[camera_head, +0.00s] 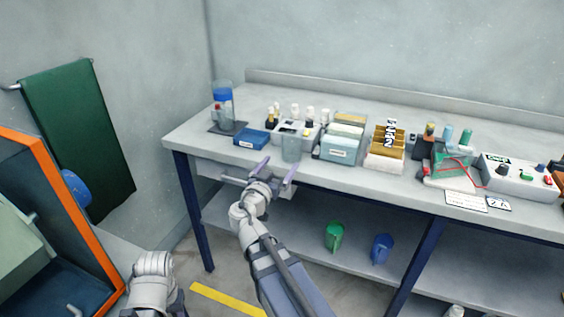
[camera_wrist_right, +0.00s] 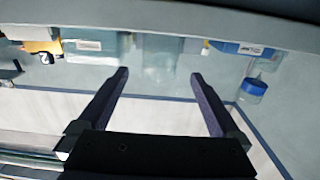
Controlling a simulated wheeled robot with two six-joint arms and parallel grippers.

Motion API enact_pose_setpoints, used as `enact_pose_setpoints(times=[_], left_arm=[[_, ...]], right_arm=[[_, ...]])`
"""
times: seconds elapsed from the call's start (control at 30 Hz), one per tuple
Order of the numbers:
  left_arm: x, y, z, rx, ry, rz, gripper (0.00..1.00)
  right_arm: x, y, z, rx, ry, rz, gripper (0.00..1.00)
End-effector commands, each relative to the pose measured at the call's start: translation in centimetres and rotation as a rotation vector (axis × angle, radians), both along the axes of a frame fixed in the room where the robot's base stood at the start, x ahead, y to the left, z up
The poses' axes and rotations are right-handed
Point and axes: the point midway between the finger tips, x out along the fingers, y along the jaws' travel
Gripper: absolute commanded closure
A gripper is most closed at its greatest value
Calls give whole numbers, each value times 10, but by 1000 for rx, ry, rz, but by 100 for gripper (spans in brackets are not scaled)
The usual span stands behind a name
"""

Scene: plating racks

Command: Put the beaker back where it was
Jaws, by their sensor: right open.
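A clear, pale beaker (camera_head: 291,148) stands upright at the front edge of the bench, between the blue box and the teal boxes. In the right wrist view a pale, see-through shape, which looks like the beaker (camera_wrist_right: 160,58), shows beyond and between the fingertips. My right gripper (camera_head: 274,168) is open and empty, in front of the bench edge and just short of the beaker. Its two dark fingers (camera_wrist_right: 158,75) are spread wide in the wrist view. A link of my left arm shows at the lower left of the head view, but its gripper does not.
A blue box (camera_head: 251,139) and a blue-topped jar (camera_head: 222,95) stand left of the beaker. A white rack (camera_head: 312,133) with bottles is behind it, teal boxes (camera_head: 341,148) to its right. The bench edge (camera_head: 330,168) is close to my right gripper. Green (camera_head: 334,236) and blue (camera_head: 381,248) jugs are below.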

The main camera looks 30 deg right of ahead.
Motion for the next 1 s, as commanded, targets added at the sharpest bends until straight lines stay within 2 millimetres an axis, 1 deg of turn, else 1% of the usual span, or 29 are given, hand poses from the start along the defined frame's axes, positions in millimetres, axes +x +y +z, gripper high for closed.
enact_pose_setpoints(times=[0.23,0.3,0.37,0.47,0.57,0.6,0.67,0.7,0.77,0.8,0.9,1.0], left_arm=[[0,0,0,0,0,0,50],[0,0,0,0,0,0,50],[0,0,0,0,0,0,50],[0,0,0,0,0,0,50],[0,0,0,0,0,0,50],[0,0,0,0,0,0,50],[0,0,0,0,0,0,50],[0,0,0,0,0,0,50],[0,0,0,0,0,0,50],[0,0,0,0,0,0,50],[0,0,0,0,0,0,50],[0,0,0,0,0,0,50]], right_arm=[[0,1,0,0,0,0,0],[-1,2,-3,5,14,-4,0],[-4,6,-11,20,50,-14,0],[-16,20,-39,74,193,-37,0],[-36,50,-85,156,443,-29,0],[-46,67,-105,190,563,-4,0],[-64,95,-134,238,747,54,0],[-77,116,-151,267,870,110,0],[-97,148,-174,304,1046,210,0],[-111,169,-186,322,1154,285,0],[-144,215,-205,355,1378,481,0],[-171,250,-215,368,1529,654,0]])
